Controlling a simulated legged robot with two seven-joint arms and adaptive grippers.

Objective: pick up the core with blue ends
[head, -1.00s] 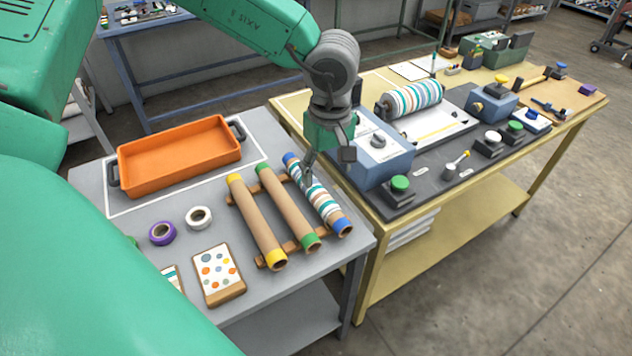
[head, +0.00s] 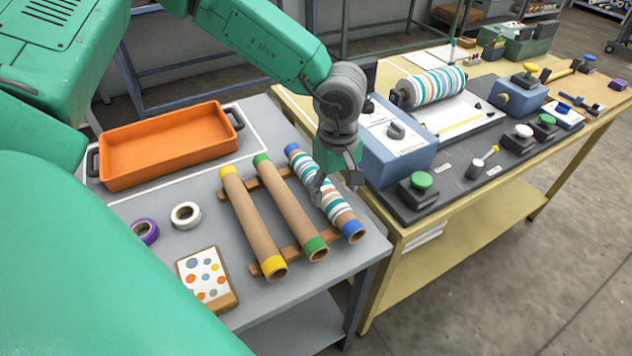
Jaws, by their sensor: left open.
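The core with blue ends (head: 333,205) lies on the wooden rack (head: 288,252) on the grey table, rightmost of three cores. It is wrapped in teal, white and brown stripes. The core with green ends (head: 285,200) lies in the middle, and the core with yellow ends (head: 250,220) on the left. My left gripper (head: 322,192) points down over the middle of the blue-ended core, with its jaws open. The fingers are small and partly hidden by the wrist, so I cannot tell whether they touch the core. My right gripper is not in view.
An orange tray (head: 128,182) stands at the back left. A purple tape roll (head: 145,231), a white tape roll (head: 186,215) and a dotted card block (head: 207,278) lie left of the rack. A blue press unit (head: 398,150) stands close on the right, on the yellow table.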

